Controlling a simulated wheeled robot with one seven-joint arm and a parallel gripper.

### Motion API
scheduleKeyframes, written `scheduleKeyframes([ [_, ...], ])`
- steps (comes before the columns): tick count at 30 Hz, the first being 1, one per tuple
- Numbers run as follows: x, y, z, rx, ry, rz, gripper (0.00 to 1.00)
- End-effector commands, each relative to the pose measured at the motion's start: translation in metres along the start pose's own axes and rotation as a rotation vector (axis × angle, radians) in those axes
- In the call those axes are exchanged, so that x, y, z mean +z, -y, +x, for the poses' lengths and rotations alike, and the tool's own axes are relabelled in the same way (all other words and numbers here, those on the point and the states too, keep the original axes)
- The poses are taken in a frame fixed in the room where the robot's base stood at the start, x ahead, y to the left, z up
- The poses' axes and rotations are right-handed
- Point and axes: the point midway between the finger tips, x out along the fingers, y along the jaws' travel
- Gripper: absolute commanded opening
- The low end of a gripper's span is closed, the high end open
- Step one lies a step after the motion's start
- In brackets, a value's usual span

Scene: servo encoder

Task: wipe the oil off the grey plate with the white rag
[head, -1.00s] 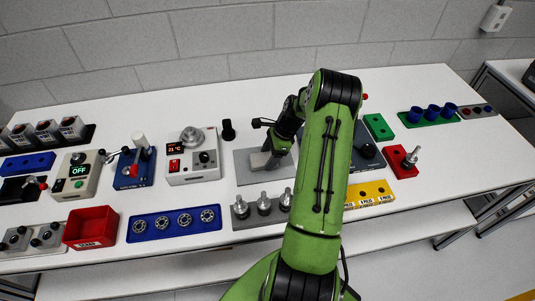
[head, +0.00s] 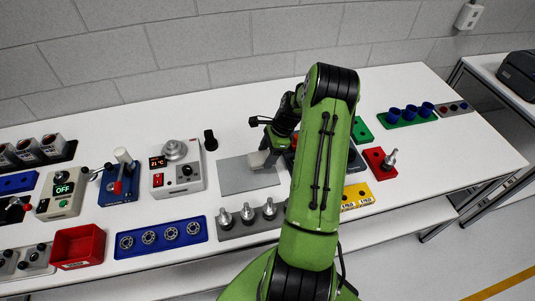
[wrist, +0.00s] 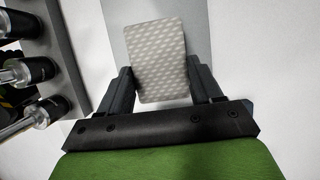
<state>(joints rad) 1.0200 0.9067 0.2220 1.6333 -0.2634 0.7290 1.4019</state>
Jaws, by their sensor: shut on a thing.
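The grey plate (head: 235,178) lies flat on the white table, left of my arm. My gripper (head: 270,147) is over its right part. It is shut on the white rag (head: 262,159), a pale block-like pad. In the wrist view the rag (wrist: 157,62) shows a light checked pattern and sits between the two fingers of my gripper (wrist: 162,88). Part of the grey plate (wrist: 198,25) shows behind it there. I cannot tell whether the rag touches the plate. No oil can be made out; the rag and arm hide part of the plate.
A grey holder (head: 235,230) with several metal-topped pegs stands just in front of the plate. A blue tray (head: 160,253) with rings and a red bin (head: 78,246) lie left. A device with a display (head: 177,178) and a black knob (head: 210,140) stand left of the plate.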

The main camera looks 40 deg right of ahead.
Motion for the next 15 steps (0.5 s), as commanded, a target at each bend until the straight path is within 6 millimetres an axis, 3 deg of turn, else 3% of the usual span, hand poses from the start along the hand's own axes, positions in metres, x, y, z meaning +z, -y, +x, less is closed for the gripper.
scheduleKeyframes([
  [9, 0.014, -0.003, -0.030, 0.004, 0.000, -0.011, 0.36],
  [15, 0.017, -0.004, -0.036, 0.006, 0.000, -0.014, 0.36],
])
